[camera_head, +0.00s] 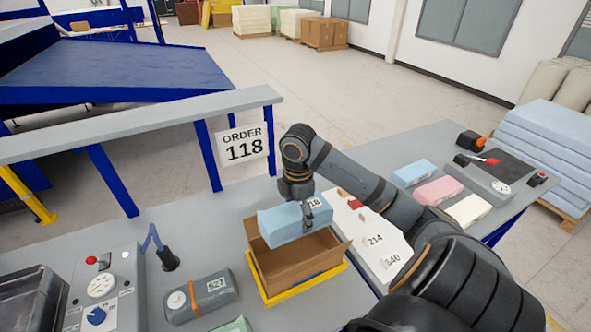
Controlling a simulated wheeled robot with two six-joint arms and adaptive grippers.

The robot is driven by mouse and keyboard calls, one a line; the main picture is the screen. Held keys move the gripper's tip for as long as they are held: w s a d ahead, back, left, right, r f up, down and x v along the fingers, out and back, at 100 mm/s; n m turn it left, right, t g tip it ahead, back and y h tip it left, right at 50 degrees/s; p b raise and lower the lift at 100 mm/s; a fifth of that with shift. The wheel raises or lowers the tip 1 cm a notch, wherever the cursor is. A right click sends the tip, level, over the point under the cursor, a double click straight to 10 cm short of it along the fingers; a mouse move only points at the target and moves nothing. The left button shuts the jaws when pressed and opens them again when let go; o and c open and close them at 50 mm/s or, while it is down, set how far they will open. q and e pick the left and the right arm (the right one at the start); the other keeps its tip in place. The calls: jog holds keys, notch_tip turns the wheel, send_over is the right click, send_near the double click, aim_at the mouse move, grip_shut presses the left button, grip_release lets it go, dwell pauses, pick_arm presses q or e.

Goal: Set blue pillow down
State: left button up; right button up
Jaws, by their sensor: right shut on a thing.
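A light blue pillow (281,226) with a small number label is held by my right gripper (308,213), which is shut on it. The pillow is over the back part of an open cardboard box (283,268). It covers part of the opening, and I cannot tell whether its lower edge touches the box. The box stands on a yellow base (335,273) on the grey table. Part of the box's inner floor shows in front of the pillow. My left gripper is not in view.
A dark grey wrapped pack (201,296) and a control panel (101,290) stand left of the box. A white board (378,240) lies to the right. Blue, pink and cream blocks (439,190) lie farther right. A grey rail (140,122) runs behind the box.

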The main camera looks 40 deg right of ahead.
notch_tip(320, 180, down, 10)
jog(key=b, duration=0.7)
jog(key=p, duration=0.1)
send_over(297, 262)
notch_tip(297, 262, down, 5)
jog(key=shift+d+r, duration=0.1)
jog(key=shift+f, duration=2.3)
jog(key=shift+f, duration=0.1)
jog(key=o, duration=0.8)
